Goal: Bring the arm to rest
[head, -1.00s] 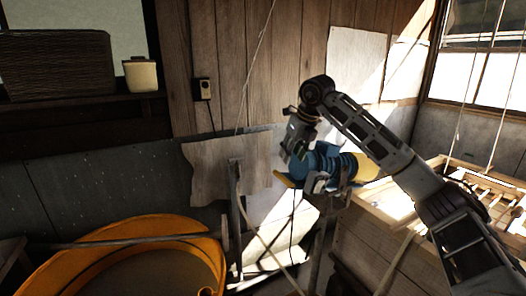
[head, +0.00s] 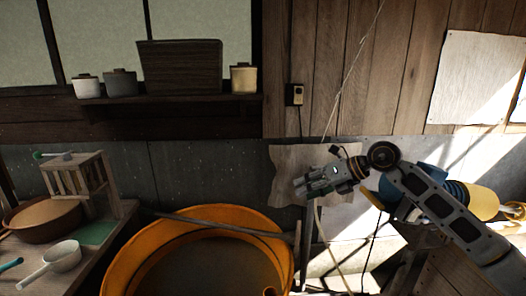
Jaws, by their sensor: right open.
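My right arm comes in from the right edge, with its lit forearm sloping up to a round dark joint. My right gripper (head: 308,187) hangs off that joint and points left and a little down. Its jaws are open, and I see nothing held in them. It is in front of a pale wrinkled sheet (head: 287,164) on the wall, above the right rim of the orange tub. My left gripper is not in view.
The orange tub (head: 122,258) stands at bottom centre. A blue and yellow machine (head: 483,202) is partly hidden behind my right arm. At left, a bench holds a bowl (head: 42,222), a ladle (head: 62,256) and a wooden frame (head: 75,176). Pots and a basket (head: 180,66) sit on a shelf.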

